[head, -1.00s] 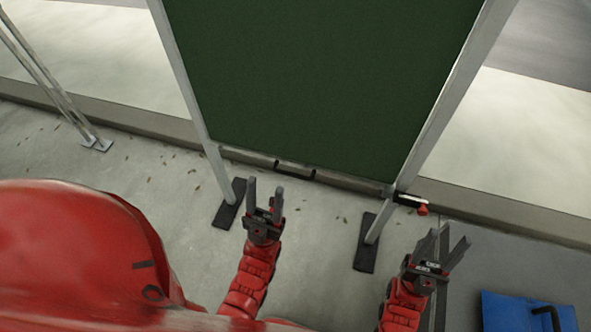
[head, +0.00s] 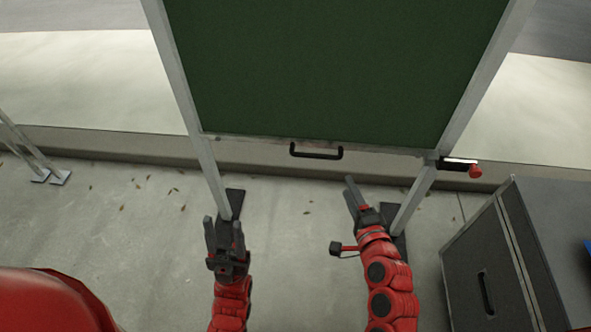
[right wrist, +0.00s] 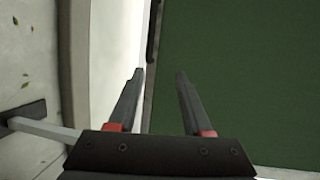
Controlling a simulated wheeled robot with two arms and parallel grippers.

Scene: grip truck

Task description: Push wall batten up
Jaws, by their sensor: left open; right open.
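The wall batten is a large dark green panel (head: 325,75) in a grey metal frame. A black handle (head: 316,151) sits at the middle of its bottom edge. A black lever with a red knob (head: 475,171) sticks out at the lower right of the frame. My left gripper (head: 223,230) is open and empty, below and left of the handle. My right gripper (head: 352,194) is open and empty, below and right of the handle. In the right wrist view its open fingers (right wrist: 160,75) point at the panel's edge (right wrist: 240,85).
Two dark feet (head: 232,206) hold the frame on the concrete floor. A dark case (head: 485,262) stands at the right. Metal legs (head: 40,172) stand at the far left. A low kerb (head: 100,143) runs behind the frame.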

